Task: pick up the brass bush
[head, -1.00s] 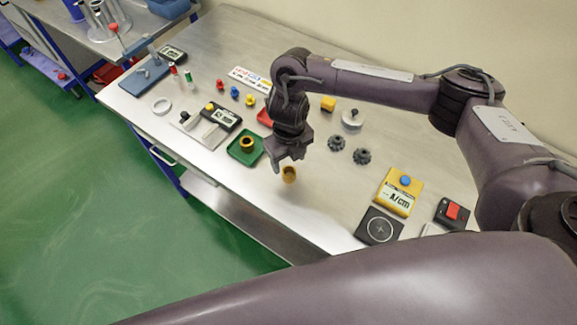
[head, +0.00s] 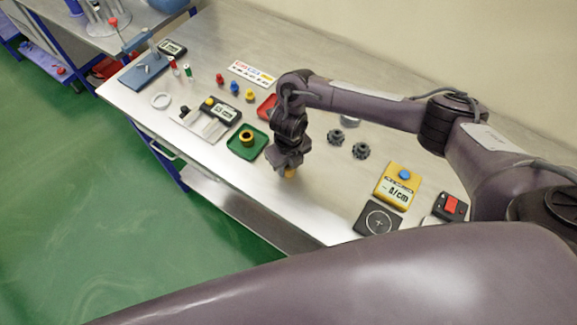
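The brass bush (head: 290,173) is a small gold-coloured cylinder near the table's front edge. Only its lower part shows below my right gripper (head: 288,167), which points down directly over it. The gripper's fingers hide the top of the bush, and I cannot tell whether they are open or closed on it. A darker brass-coloured ring (head: 247,138) sits in the green tray (head: 236,151) to the left of the gripper. My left gripper is not in view.
Two dark gears (head: 361,151) lie to the right of the gripper. A yellow meter (head: 397,185) and a black plate with a circle (head: 378,220) stand farther right. A red tray (head: 266,105) is partly behind my arm. Bare metal table lies around the bush.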

